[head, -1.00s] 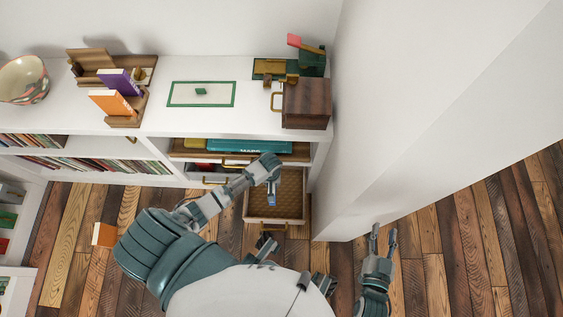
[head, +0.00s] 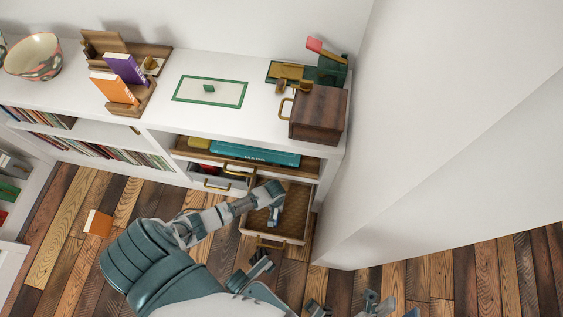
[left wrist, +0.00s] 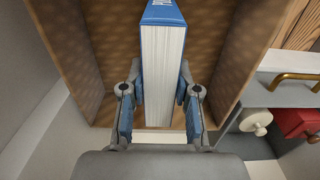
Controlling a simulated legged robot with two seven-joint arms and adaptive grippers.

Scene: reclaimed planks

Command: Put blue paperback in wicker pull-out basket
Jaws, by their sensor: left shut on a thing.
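The wicker pull-out basket (head: 294,214) is drawn out from the lower right of the white shelf unit, open at the top. My left gripper (head: 273,216) is over the basket in the head view. In the left wrist view my left gripper (left wrist: 160,105) is shut on the blue paperback (left wrist: 165,62), with one finger on each side. The book stands on edge between the fingers, inside the outline of the basket walls (left wrist: 232,62). I cannot tell whether it touches the basket floor. My right gripper (head: 379,301) is at the bottom edge, partly cut off, its fingers apart and empty.
A drawer with a brass handle (head: 217,186) is left of the basket. A teal box (head: 254,154) lies on the shelf above. A wooden box (head: 319,115) stands on the top. A white wall (head: 420,150) rises close on the right. An orange book (head: 98,223) lies on the floor.

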